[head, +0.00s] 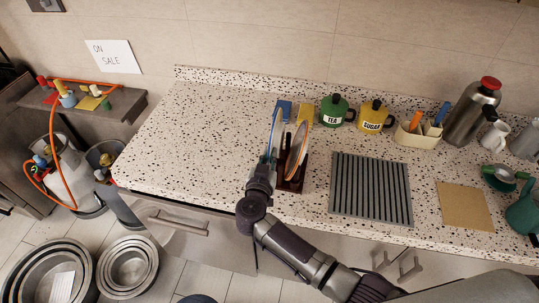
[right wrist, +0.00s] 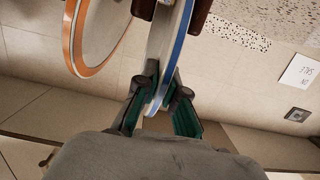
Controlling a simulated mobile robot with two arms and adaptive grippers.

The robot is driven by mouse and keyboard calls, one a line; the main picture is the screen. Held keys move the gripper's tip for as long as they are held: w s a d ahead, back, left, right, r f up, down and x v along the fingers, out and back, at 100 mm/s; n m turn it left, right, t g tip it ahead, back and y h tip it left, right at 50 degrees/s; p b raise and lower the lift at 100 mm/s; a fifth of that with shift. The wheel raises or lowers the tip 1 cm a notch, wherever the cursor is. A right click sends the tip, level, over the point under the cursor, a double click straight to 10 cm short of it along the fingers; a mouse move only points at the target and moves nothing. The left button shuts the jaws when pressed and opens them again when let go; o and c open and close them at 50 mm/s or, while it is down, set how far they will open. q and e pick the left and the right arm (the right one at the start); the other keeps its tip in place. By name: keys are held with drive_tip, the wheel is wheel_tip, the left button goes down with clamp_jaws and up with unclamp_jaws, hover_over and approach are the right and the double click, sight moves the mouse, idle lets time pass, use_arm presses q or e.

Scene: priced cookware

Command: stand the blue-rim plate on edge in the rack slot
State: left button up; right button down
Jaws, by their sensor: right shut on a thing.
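The blue-rim plate (head: 275,132) is on edge, nearly edge-on to the head view. My right gripper (head: 267,170) is shut on its near edge; the right wrist view shows the plate (right wrist: 170,60) between the two green-padded fingers (right wrist: 160,98). The dark red-brown rack (head: 291,185) is just right of the gripper. In the right wrist view, brown rack parts (right wrist: 201,15) show on both sides of the plate. Whether the plate's lower edge rests in the slot is hidden. An orange-rim plate (head: 297,148) stands on edge in the rack. My left gripper is out of view.
Behind the rack are a blue item (head: 285,107) and a yellow item (head: 304,115). A green tea canister (head: 334,111) and a yellow sugar canister (head: 373,115) stand at the back. A ridged grey mat (head: 371,190) lies right of the rack. The counter's left is clear.

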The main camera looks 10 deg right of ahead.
idle(0.5)
drive_tip(key=shift+f, duration=0.4)
idle(0.4)
drive_tip(key=shift+p, duration=0.4)
drive_tip(key=shift+f, duration=0.2)
idle(0.7)
drive_tip(key=shift+f+b, duration=0.65)
drive_tip(key=shift+f, duration=0.2)
drive_tip(key=shift+f, duration=0.1)
drive_tip(key=c, duration=0.6)
unclamp_jaws()
drive_tip(key=shift+o, duration=0.2)
